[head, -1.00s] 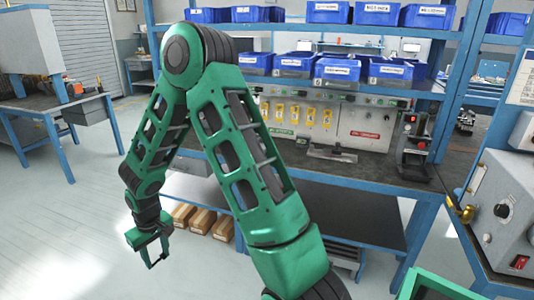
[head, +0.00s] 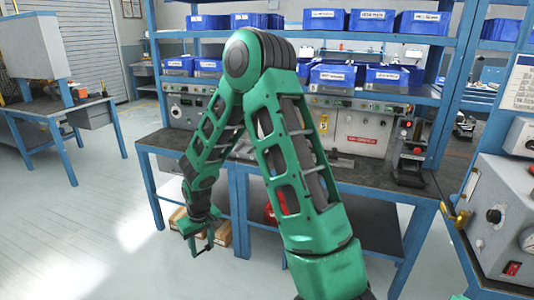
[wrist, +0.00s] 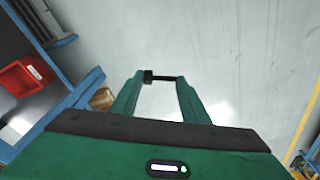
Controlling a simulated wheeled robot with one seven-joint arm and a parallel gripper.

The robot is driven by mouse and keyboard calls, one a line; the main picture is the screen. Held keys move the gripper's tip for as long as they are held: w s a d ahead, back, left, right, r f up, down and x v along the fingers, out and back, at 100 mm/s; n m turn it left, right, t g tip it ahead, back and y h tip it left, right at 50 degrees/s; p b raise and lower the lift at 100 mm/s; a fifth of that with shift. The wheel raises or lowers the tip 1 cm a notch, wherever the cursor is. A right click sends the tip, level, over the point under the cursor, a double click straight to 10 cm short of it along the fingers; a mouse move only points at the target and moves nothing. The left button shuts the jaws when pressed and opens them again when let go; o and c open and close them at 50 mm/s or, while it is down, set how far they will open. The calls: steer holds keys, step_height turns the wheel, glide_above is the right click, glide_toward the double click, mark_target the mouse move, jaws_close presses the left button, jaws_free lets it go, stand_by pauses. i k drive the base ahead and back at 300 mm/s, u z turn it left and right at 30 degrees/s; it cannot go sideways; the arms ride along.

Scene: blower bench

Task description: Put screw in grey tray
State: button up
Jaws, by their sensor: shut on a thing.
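My gripper (wrist: 161,80) is shut on a small black screw (wrist: 163,78), which lies crosswise between the two green fingertips in the wrist view. In the head view my gripper (head: 203,240) hangs low, in front of the blue workbench and well above the floor. The screw is too small to make out there. I see no grey tray that I can name with certainty in either current view.
The blue-framed workbench (head: 352,178) has a dark top and blue bins above it. Cardboard boxes (head: 218,236) sit below it, with a red bin (wrist: 24,78) nearby. A grey machine (head: 510,210) stands at right. The floor at left (head: 90,220) is clear.

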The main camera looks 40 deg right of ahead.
mark_target(244, 152)
steer(key=z, duration=0.85)
steer(key=i, duration=1)
